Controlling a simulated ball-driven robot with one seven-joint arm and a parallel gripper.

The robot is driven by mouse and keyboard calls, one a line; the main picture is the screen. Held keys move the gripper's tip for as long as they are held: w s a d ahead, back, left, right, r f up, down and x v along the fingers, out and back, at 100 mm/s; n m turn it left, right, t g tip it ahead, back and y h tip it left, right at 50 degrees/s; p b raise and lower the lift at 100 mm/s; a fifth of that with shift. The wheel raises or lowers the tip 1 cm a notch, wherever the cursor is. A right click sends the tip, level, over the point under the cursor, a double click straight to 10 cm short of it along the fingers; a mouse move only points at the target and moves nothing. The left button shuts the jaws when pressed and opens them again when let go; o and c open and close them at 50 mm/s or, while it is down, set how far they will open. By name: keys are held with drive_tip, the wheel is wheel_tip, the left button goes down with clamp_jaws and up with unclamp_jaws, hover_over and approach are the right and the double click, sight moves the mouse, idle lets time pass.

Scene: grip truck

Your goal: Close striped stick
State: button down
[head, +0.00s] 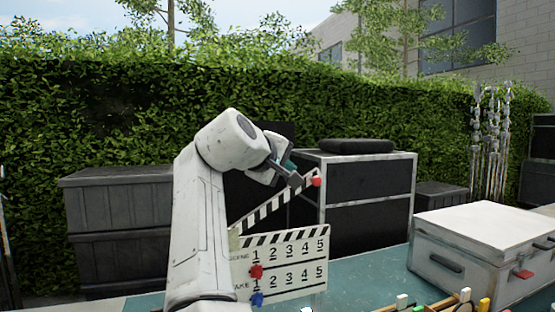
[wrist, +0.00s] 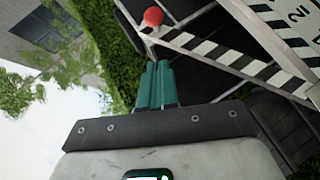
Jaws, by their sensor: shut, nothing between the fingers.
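A clapperboard (head: 285,275) with numbers 1 to 5 stands upright on the green surface, partly hidden behind my arm. Its striped stick (head: 265,207) is raised at an angle from the left hinge, with a red ball (head: 317,182) at its upper right end. My gripper (head: 297,180) is beside the stick's upper end, just left of the ball. In the wrist view, the teal fingers (wrist: 157,68) are together and empty. The striped stick (wrist: 215,57) and red ball (wrist: 153,17) lie just beyond the fingertips. I cannot tell whether they touch the stick.
A white case (head: 470,245) stands at the right. Several coloured pegs (head: 465,295) lie at the front right. Dark cases (head: 368,190) and a hedge (head: 100,130) are behind. Green tabletop (head: 370,270) is clear between the board and white case.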

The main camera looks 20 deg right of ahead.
drive_tip(key=d, duration=0.1)
drive_tip(key=d+f, duration=0.1)
drive_tip(key=d, duration=0.1)
drive_tip(key=d+f, duration=0.1)
drive_tip(key=shift+w+d+f, duration=0.2)
drive_tip(key=shift+w+d, duration=0.1)
drive_tip(key=shift+d, duration=0.05)
drive_tip(key=shift+p, duration=0.35)
drive_tip(key=shift+d+f+y+p, duration=0.3)
drive_tip(key=shift+d+f, duration=0.1)
drive_tip(key=d+f+m+g+y+p, duration=0.1)
drive_tip(key=d+f+m+y+p, duration=0.1)
drive_tip(key=f, duration=0.8)
drive_tip(key=shift+d+m+y+p, duration=0.4)
drive_tip(key=shift+d+y+p, duration=0.5)
drive_tip(key=shift+y, duration=0.4)
drive_tip(key=shift+s+f, duration=0.1)
drive_tip(key=shift+f, duration=0.1)
drive_tip(key=shift+r, duration=0.1)
